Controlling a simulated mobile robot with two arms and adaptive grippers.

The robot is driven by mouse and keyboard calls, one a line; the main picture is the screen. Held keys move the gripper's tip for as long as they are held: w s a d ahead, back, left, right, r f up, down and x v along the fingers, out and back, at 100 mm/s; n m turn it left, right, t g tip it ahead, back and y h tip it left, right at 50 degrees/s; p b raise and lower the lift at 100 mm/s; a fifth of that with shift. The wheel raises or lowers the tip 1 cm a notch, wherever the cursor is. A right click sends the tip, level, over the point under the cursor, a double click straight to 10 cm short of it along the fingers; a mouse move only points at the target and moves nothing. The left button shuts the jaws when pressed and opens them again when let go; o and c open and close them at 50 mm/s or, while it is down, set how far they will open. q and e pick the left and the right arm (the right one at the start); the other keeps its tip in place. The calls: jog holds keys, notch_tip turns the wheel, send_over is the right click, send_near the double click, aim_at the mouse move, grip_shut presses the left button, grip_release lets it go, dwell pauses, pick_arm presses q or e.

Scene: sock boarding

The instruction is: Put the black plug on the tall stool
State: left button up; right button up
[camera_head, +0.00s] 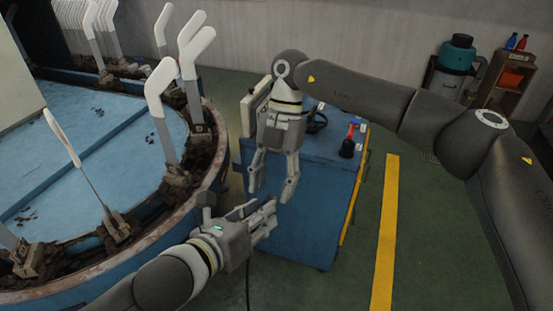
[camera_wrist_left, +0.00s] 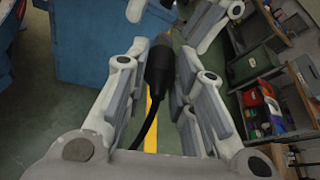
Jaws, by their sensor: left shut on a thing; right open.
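The black plug (camera_wrist_left: 159,65) sits between the fingers of my left gripper (camera_wrist_left: 164,50), with its black cable (camera_wrist_left: 148,131) trailing back toward the wrist. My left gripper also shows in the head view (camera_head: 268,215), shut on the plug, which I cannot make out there. My right gripper (camera_head: 270,191) is open and empty, pointing down just above and beyond the left one. Its fingers also show at the top of the left wrist view. I cannot pick out a tall stool in either view.
A blue cabinet (camera_head: 310,223) stands behind the grippers, with a red-and-black tool (camera_head: 349,141) on top. A round blue machine (camera_head: 98,123) with white sock boards (camera_head: 160,105) fills the left. Green floor with a yellow stripe (camera_head: 386,232) is clear on the right.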

jog(key=shift+x, duration=0.85)
jog(key=c, duration=1)
pick_arm(q)
jog(key=o, duration=1.1)
pick_arm(e)
jog(key=shift+c, duration=0.5)
pick_arm(q)
jog(key=shift+f, duration=0.1)
